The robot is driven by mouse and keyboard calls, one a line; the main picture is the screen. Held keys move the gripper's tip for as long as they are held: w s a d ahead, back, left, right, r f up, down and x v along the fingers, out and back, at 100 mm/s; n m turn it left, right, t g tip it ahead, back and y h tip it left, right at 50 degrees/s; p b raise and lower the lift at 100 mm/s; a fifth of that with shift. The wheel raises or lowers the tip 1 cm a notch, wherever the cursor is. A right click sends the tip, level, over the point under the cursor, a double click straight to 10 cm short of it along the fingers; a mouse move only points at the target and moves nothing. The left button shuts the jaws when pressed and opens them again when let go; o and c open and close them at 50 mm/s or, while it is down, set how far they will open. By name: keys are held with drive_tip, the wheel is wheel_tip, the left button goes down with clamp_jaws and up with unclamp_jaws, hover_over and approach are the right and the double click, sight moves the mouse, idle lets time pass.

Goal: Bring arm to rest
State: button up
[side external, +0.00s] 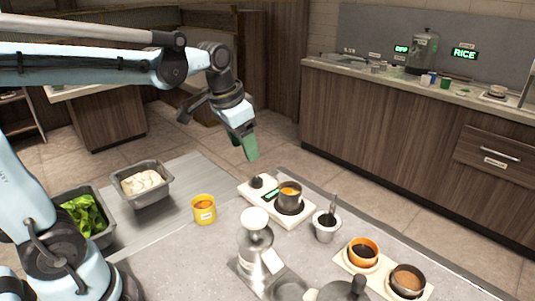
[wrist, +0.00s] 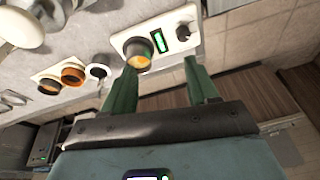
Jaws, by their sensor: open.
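My gripper (side external: 250,150) is held in the air above the far edge of the counter, its green fingers pointing down. In the wrist view the two green fingers (wrist: 163,88) stand apart with nothing between them. My gripper is above and to the left of a white burner unit (side external: 267,192) with a dark knob and a green display. A dark pot (side external: 290,195) with orange contents sits on that burner; it also shows in the wrist view (wrist: 136,51). My gripper touches none of these.
On the counter stand a yellow cup (side external: 203,209), a metal cup with a utensil (side external: 326,228), an orange bowl (side external: 362,250), a dark bowl (side external: 407,281) and a silver dispenser (side external: 258,250). Metal bins of greens (side external: 104,230) and white food (side external: 155,201) are at left. Air around my gripper is clear.

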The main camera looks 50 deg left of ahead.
drive_tip(key=s+d+f+n+t, duration=0.2)
drive_tip(key=s+d+f+t, duration=0.1)
drive_tip(key=s, duration=0.5)
drive_tip(key=shift+s+d+f+t, duration=0.2)
drive_tip(key=shift+d+f+t, duration=0.2)
drive_tip(key=shift+f, duration=0.15)
